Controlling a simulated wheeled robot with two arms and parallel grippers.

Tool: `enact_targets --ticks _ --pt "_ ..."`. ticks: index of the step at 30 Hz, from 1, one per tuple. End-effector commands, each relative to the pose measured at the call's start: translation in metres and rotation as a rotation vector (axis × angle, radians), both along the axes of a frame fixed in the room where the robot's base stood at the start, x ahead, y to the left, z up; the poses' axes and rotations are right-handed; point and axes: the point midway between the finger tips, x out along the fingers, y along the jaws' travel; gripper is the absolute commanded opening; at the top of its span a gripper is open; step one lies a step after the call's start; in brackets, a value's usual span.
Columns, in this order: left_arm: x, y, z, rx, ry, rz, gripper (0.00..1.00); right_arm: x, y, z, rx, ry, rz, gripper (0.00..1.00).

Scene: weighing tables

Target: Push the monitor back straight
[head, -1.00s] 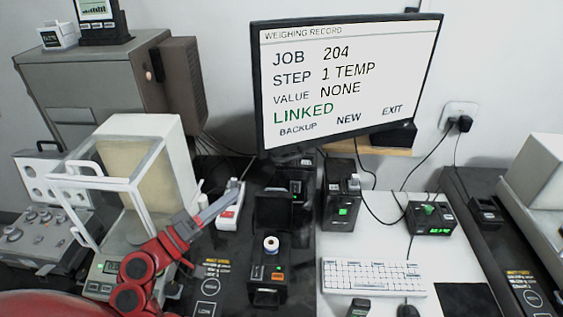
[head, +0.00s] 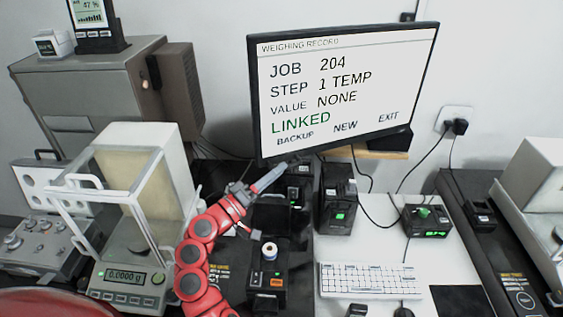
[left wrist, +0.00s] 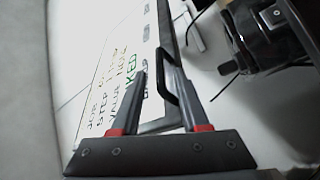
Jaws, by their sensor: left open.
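The monitor (head: 345,85) stands against the back wall in the head view, its screen lit with a weighing record and its frame tilted, right side higher. My left gripper (head: 272,178) is just below the monitor's lower left corner. In the left wrist view the monitor (left wrist: 115,65) appears turned on its side. There my left gripper (left wrist: 156,85) is open, its two fingers apart near the monitor's lower edge. I cannot tell whether a finger touches the frame. The monitor's stand is mostly hidden. My right gripper is not in view.
A glass-walled balance (head: 130,190) stands at left. A label printer (head: 268,270) is close to my left arm. A black device with a green light (head: 338,200), a keyboard (head: 368,280) and a small box (head: 428,220) with cables stand right of it.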

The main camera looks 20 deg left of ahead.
Motion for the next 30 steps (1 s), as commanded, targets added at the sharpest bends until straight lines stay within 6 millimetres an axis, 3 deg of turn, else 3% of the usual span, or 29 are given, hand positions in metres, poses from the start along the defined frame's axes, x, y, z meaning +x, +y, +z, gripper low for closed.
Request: enact_targets --ticks 6,15,23,30 --pt "0.018 -0.01 0.005 0.001 0.0 -0.003 0.45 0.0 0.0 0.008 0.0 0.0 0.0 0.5" --pt "0.02 -0.01 0.004 0.0 0.0 0.0 0.45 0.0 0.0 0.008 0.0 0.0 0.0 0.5" --pt "0.02 -0.01 0.004 0.0 0.0 0.0 0.0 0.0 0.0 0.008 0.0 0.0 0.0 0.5" --pt "0.019 -0.01 0.005 0.001 0.0 0.0 0.0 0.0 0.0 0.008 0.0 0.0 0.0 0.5"
